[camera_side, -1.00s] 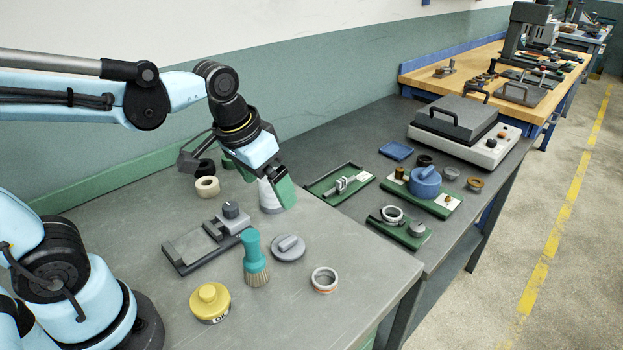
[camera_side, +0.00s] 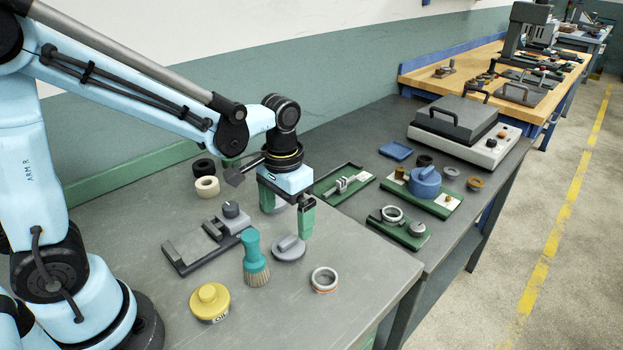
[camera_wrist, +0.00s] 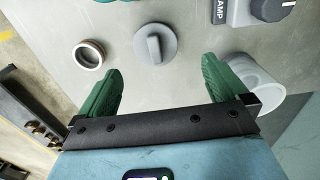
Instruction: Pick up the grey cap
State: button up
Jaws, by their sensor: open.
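The grey cap (camera_side: 289,248), a flat disc with a raised bar grip, lies on the grey bench in the side view, right of the brush. In the wrist view the grey cap (camera_wrist: 155,44) lies ahead of the fingertips, roughly centred between them. My gripper (camera_side: 288,217) points down above and slightly behind the cap, apart from it. Its green fingers are open and empty in the wrist view (camera_wrist: 161,68).
A teal-handled brush (camera_side: 254,260) stands left of the cap, and a steel ring (camera_side: 324,280) lies front right. A yellow tin (camera_side: 210,302) and a grey clamp fixture (camera_side: 205,240) are farther left. A pale cup (camera_wrist: 255,75) is near one finger.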

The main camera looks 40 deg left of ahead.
aim_at(287, 240)
jog(key=shift+s+d+f, duration=0.15)
jog(key=shift+f, duration=1.45)
jog(key=shift+s+d+f, duration=0.15)
jog(key=shift+f, duration=1.4)
jog(key=c, duration=1.1)
